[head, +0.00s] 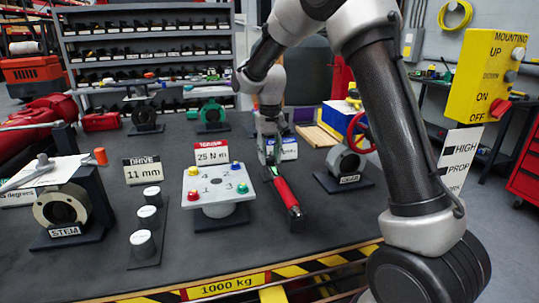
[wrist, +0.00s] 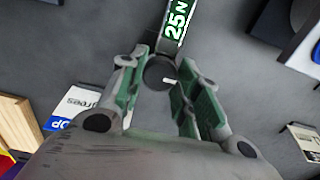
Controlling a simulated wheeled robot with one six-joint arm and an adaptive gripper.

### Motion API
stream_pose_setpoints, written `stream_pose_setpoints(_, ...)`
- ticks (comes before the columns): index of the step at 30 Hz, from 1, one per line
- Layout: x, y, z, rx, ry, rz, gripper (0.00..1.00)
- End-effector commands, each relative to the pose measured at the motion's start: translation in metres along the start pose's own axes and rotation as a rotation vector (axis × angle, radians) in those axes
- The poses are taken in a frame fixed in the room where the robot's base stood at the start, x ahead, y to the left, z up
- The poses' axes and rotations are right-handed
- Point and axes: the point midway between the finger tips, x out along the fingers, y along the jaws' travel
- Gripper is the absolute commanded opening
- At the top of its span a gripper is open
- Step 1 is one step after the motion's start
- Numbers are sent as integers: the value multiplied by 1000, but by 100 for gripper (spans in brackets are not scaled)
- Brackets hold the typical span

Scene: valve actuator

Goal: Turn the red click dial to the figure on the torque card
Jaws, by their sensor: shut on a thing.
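The dial's red colour does not show there. A readout beside it (wrist: 176,22) shows "25 N", cut off by the frame edge. The torque card (head: 211,152) reads "25 N m" under a red header.
Left of the tool is a plate (head: 215,190) with coloured numbered knobs. A "DRIVE 11 mm" card (head: 142,171), several sockets (head: 147,218) and a "STEM" stand (head: 62,207) are further left.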

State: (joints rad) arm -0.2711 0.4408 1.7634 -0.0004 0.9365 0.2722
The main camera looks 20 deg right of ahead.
Motion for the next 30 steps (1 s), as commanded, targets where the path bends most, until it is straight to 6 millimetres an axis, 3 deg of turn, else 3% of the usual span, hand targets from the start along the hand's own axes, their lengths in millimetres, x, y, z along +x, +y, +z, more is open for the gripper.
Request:
stream_pose_setpoints(2, -1, 0, -1, -1, 3, 0, 9)
stream_pose_setpoints(3, -1, 0, -1, -1, 3, 0, 34)
stream_pose_setpoints(7, -1, 0, -1, -1, 2, 0, 55)
stream_pose_setpoints(19, -8, 0, 0, -1, 2, 0, 55)
stream_pose_setpoints(30, -85, 0, -1, -1, 5, -1, 55)
